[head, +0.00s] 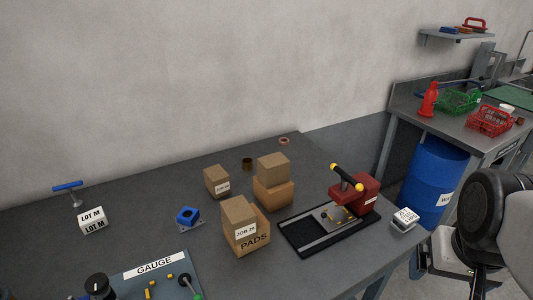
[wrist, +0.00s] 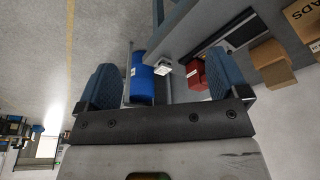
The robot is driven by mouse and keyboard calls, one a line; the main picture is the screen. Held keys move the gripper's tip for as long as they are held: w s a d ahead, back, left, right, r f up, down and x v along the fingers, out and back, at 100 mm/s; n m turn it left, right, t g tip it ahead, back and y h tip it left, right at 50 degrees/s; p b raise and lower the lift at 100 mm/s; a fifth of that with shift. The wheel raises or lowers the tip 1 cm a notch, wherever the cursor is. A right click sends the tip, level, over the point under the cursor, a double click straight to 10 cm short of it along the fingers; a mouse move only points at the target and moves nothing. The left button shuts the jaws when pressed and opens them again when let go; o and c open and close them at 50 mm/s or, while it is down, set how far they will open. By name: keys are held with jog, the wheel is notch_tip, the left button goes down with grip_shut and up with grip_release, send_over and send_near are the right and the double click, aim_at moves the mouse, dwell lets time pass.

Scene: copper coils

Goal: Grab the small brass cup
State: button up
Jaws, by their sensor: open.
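The small brass cup (head: 247,163) stands towards the back of the dark bench in the head view, behind the cardboard boxes. It looks like a small dark brass cylinder, and I cannot make out its inside. I do not see it in the wrist view. My gripper (wrist: 162,76) is open in the wrist view, with two blue-grey fingers wide apart and nothing between them at close range. In the head view part of my arm shows at the lower right, off the bench's right side and far from the cup.
Stacked boxes (head: 273,182) stand just right of the cup, and a small box (head: 216,181) stands left. More boxes (head: 245,240) stand in front. A red press (head: 354,192) and a white labelled block (head: 404,221) lie towards my arm. A tape roll (head: 284,141) lies behind.

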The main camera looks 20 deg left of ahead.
jog(key=shift+c, duration=1.4)
jog(key=w+a+r+n, duration=0.2)
jog(key=w+a+n, duration=0.15)
jog(key=w, duration=0.55)
jog(key=w+a+r+n, duration=0.2)
jog(key=w+a+r, duration=0.15)
jog(key=w, duration=0.55)
jog(key=w+a+f+n+g+y, duration=0.1)
jog(key=w+a+n, duration=0.2)
jog(key=w+a, duration=0.5)
jog(key=w+a+f+n, duration=0.2)
jog(key=w+a, duration=0.3)
jog(key=w, duration=0.5)
jog(key=n+g, duration=0.2)
jog(key=n, duration=0.8)
send_over(248, 164)
jog(key=w, duration=0.2)
notch_tip(248, 164, down, 21)
jog(key=shift+w+a+f+y, duration=0.1)
jog(key=shift+w+f+y, duration=0.1)
jog(key=shift+y, duration=0.1)
